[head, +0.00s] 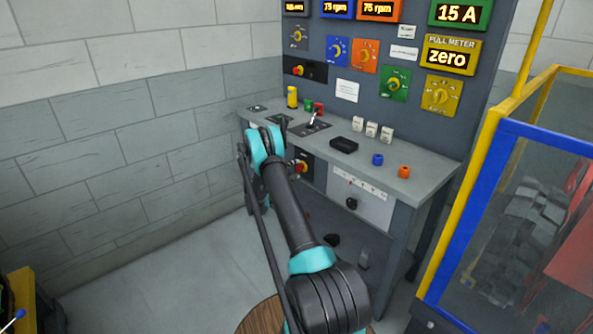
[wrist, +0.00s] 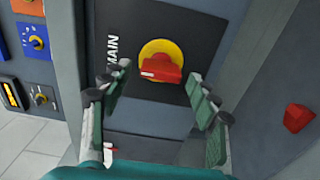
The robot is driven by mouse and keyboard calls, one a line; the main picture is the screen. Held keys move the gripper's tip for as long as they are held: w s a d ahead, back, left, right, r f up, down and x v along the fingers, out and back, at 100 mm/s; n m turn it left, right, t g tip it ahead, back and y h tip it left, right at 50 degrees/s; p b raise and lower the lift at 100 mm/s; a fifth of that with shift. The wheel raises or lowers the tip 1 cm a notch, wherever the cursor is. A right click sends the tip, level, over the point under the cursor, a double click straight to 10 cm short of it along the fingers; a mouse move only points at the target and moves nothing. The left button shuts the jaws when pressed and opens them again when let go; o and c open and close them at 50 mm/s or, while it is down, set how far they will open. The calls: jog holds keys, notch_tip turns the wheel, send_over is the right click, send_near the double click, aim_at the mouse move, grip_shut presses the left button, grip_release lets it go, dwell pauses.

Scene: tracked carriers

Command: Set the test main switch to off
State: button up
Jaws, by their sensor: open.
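In the wrist view the main switch is a red handle (wrist: 161,69) on a yellow disc, on a black plate lettered MAIN (wrist: 113,46). The handle's long side lies across the picture, with a white mark at its left end, towards the lettering. My gripper (wrist: 157,84) is open, with one finger on each side of the switch and a gap to the handle on both sides. In the head view a red and yellow switch (head: 301,167) shows on a black plate below the bench top, partly behind my arm. My gripper is hidden there.
A similar red and yellow switch (head: 299,71) sits on the upright panel. The bench top (head: 405,183) carries a black box (head: 344,145), white blocks, and blue and orange caps. A yellow and blue framed cage (head: 463,215) stands at the right. A brick wall is at the left.

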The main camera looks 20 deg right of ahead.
jog(key=v, duration=1)
jog(key=shift+a, duration=0.3)
jog(key=shift+s, duration=0.1)
jog(key=shift+r, duration=0.15)
jog(key=s+r+m+g+y, duration=0.2)
jog(key=s+r+y, duration=0.6)
jog(key=s+r, duration=0.8)
jog(key=s+a+f+y, duration=0.1)
jog(key=s+a+y, duration=0.2)
jog(key=s, duration=0.7)
jog(key=s+a+f+m+y, duration=0.1)
jog(key=s+a+y, duration=0.2)
jog(key=s+a, duration=0.3)
jog(key=s+a+f+m+y, duration=0.1)
jog(key=s+a, duration=0.4)
jog(key=s, duration=1.1)
jog(key=shift+s+f+y, duration=0.2)
jog(key=shift+f+y, duration=0.4)
jog(key=shift+y, duration=0.4)
